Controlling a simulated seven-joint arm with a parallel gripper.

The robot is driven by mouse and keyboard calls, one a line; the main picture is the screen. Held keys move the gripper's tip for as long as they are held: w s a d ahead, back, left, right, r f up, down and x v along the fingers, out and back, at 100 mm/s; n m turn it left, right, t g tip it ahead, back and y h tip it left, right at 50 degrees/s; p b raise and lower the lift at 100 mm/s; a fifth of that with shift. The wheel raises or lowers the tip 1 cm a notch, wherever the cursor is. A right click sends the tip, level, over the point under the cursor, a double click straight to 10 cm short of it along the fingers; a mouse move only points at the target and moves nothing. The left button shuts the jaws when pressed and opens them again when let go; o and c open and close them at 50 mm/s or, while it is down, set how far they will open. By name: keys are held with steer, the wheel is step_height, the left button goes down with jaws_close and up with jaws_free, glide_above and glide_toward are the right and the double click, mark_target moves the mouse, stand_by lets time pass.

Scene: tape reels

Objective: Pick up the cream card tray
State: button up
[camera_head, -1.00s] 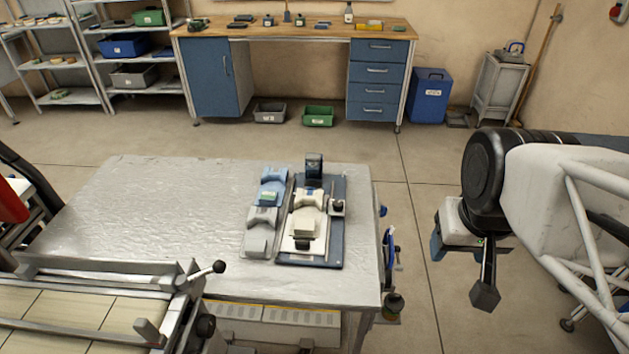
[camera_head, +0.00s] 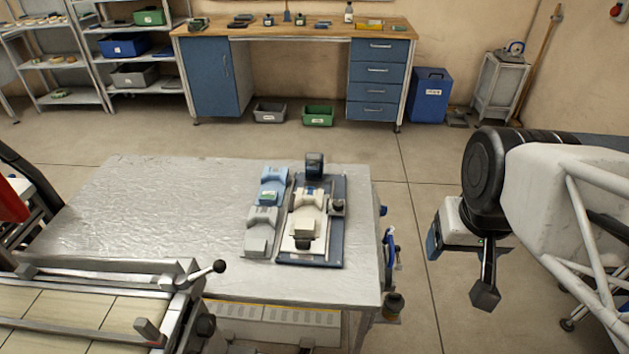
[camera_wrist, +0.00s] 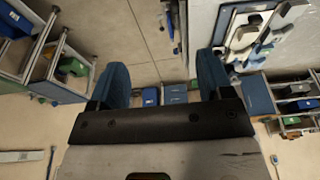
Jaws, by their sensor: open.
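The cream card tray (camera_head: 306,201) lies on a dark blue board (camera_head: 334,252) at the right part of the metal table. A cream block and a small dark piece show at its near end. A light blue tray (camera_head: 272,181) and a grey tray (camera_head: 259,243) lie just left of the board. My gripper (camera_wrist: 163,74) is open and empty, its two blue fingers wide apart in the wrist view. In the head view it hangs off the table's right side, well apart from the cream tray; its fingers are only partly visible there. The trays also show, turned, at upper right in the wrist view.
The metal table (camera_head: 150,215) has wide free room on its left. A dark upright block (camera_head: 314,165) stands at the board's far end, and a small dark-and-white item (camera_head: 337,207) sits at its right edge. A conveyor-like frame (camera_head: 90,268) stands at front left.

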stand_by(0.3)
steer(key=n+g, duration=0.3)
steer(key=n, duration=1.5)
glide_above(306, 222)
steer(key=f, duration=1.7)
steer(key=shift+d+f, duration=0.1)
steer(key=shift+d, duration=0.1)
steer(key=shift+a+f, duration=0.2)
steer(key=shift+a, duration=0.05)
steer(key=shift+f, duration=0.1)
steer(key=shift+f, duration=1.2)
